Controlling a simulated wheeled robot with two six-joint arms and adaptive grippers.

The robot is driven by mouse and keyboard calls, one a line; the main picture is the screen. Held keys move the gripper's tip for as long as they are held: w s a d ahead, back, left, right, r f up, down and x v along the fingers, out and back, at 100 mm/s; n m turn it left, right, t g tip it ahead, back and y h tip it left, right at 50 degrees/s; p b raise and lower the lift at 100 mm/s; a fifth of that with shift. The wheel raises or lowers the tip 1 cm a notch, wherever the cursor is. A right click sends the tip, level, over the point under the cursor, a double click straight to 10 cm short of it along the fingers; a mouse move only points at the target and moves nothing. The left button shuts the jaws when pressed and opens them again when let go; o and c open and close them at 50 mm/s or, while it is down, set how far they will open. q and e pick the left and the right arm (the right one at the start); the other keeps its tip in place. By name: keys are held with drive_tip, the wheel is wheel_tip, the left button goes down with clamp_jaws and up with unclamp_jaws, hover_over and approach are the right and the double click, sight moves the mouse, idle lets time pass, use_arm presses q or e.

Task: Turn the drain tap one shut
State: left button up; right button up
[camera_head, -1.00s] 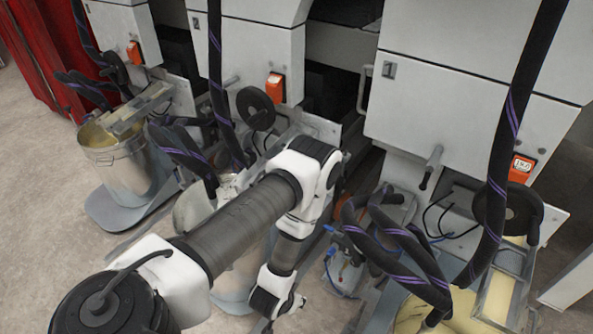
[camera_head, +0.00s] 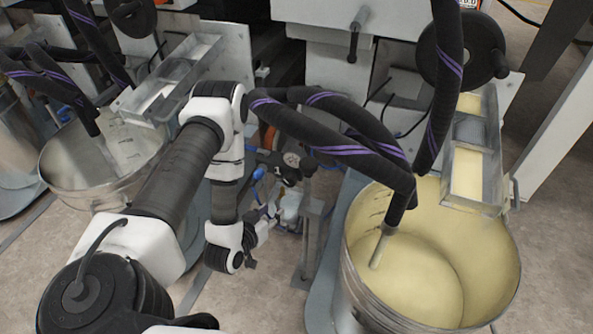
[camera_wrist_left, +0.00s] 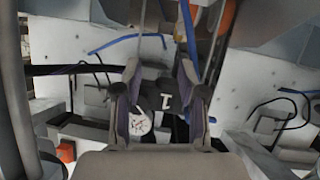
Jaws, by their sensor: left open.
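My left gripper (camera_head: 266,226) hangs low between two buckets, mostly hidden behind its own wrist. It faces the pump fittings below the machine. In the left wrist view its two fingers (camera_wrist_left: 160,78) stand apart with nothing held between them. A dark fitting with a pale T-shaped mark (camera_wrist_left: 167,101) shows beyond and between the fingers, and a round white gauge (camera_wrist_left: 140,122) is beside the left finger. A small blue handle (camera_head: 258,174) shows in the head view above the gripper. I cannot tell for sure which part is drain tap one. My right gripper is not in view.
A bucket of cream-coloured coating (camera_head: 505,262) stands at right with a black hose into it. A metal bucket (camera_head: 72,196) stands at left. Thick black hoses (camera_head: 335,140) arch over the fittings. A thin metal post (camera_head: 310,235) stands close right of the gripper.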

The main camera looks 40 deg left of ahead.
use_arm(q)
drive_tip(key=shift+n+y, duration=0.3)
drive_tip(key=w+a+f+b, duration=0.1)
drive_tip(key=w+f+b, duration=0.1)
drive_tip(key=f+b, duration=0.1)
drive_tip(key=w+a+f+b, duration=0.1)
drive_tip(key=w+f+b, duration=0.1)
drive_tip(key=w+f, duration=0.1)
drive_tip(key=w+a+f+b, duration=0.1)
drive_tip(key=w+f+b, duration=0.1)
drive_tip(key=f+b, duration=0.1)
drive_tip(key=shift+w+a+f+b, duration=0.15)
drive_tip(key=shift+a+f+b, duration=0.1)
drive_tip(key=shift+a+b, duration=0.1)
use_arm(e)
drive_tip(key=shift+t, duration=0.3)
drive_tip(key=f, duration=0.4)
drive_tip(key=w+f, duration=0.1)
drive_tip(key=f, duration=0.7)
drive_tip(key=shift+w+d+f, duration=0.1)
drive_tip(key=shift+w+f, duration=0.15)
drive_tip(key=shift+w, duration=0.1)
use_arm(q)
clamp_jaws()
